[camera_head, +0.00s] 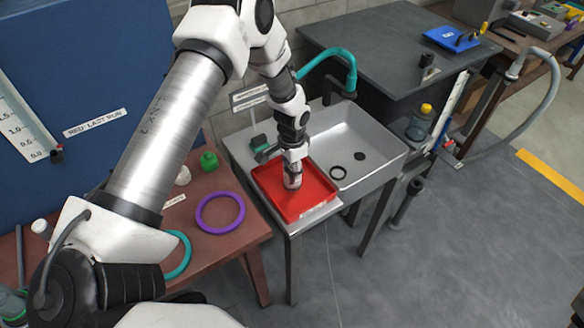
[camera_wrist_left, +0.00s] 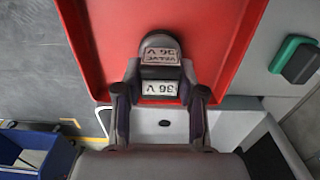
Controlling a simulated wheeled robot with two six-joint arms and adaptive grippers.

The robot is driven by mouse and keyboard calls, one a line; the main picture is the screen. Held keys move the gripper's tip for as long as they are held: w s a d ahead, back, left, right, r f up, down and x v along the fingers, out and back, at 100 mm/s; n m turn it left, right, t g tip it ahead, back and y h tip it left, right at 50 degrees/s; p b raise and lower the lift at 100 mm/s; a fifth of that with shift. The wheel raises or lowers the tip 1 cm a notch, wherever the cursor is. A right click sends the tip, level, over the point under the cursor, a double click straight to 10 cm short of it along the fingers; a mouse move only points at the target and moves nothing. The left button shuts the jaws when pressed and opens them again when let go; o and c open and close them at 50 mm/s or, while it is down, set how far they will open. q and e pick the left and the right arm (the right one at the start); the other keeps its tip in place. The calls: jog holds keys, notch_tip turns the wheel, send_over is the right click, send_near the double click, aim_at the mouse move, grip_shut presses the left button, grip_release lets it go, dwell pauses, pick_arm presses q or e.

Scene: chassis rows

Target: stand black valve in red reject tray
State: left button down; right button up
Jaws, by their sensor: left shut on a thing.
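The red tray (camera_head: 292,211) sits at the left end of a metal sink unit. My left gripper (camera_head: 292,180) points down into the tray area. In the left wrist view my left gripper (camera_wrist_left: 160,100) is shut on the black valve (camera_wrist_left: 160,42), a dark rounded piece with pale "36 V" and "VALVE" labels. The valve is in front of the red tray's floor (camera_wrist_left: 205,35); I cannot tell whether it touches it. In the head view the valve is mostly hidden by the gripper. My right gripper is not in view.
A teal-and-black item (camera_head: 262,148) is behind the tray. A teal hose (camera_head: 340,57) arches over the sink. A brown table (camera_head: 235,235) with a purple ring (camera_head: 220,212) is at left.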

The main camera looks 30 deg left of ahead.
pick_arm(q)
jog(key=shift+d+f, duration=0.1)
jog(key=c, duration=0.7)
grip_release()
jog(key=shift+w, duration=0.1)
jog(key=shift+r, duration=0.65)
notch_tip(320, 180, up, 11)
jog(key=b, duration=0.3)
